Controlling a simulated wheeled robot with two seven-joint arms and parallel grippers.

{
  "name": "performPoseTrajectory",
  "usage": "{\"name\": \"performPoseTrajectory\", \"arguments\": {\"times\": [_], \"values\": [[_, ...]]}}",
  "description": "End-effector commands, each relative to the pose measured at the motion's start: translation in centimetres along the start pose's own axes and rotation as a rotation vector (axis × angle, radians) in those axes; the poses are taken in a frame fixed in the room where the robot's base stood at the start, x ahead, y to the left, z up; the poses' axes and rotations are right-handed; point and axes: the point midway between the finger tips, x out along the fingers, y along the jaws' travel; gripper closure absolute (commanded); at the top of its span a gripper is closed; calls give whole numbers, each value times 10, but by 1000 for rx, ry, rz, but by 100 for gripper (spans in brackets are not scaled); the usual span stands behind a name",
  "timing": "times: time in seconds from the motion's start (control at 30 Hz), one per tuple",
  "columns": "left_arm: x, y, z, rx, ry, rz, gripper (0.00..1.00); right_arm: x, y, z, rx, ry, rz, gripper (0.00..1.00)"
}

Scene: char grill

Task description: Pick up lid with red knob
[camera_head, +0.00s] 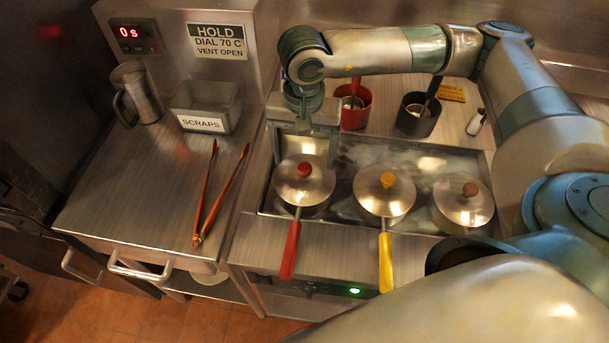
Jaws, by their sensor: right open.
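The lid with the red knob (318,188) is round and metallic, and sits on a pot with a red handle (290,250) at the left of the steaming well. Its red knob (304,169) points up. My right gripper (305,158) reaches in from the right and points down just behind and above this lid. Its jaws are open, one finger to each side, with nothing seen between them. Whether a finger touches the lid I cannot tell. My left gripper is not in view.
A yellow-knobbed lid (398,203) and a brown-knobbed lid (463,212) stand to the right in the well. A red container (353,118) and a dark container (415,128) are behind. Orange tongs (203,205), a scraps bin (225,115) and a metal mug (145,92) are on the left counter.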

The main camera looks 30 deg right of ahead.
Motion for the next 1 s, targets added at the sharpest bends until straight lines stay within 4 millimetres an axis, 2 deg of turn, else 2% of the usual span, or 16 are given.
{"name": "performPoseTrajectory", "arguments": {"times": [0.3, 0.5, 0.97, 1.0], "values": [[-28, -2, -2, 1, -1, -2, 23, 26, 2, 1, 1, -2, 5, 23], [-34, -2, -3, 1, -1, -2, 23, 46, 1, 0, 0, -1, 0, 23], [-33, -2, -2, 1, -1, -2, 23, 48, 1, 0, 0, 1, -1, 23], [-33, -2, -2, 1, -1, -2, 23, 48, 1, 0, 0, 1, -1, 25]]}}
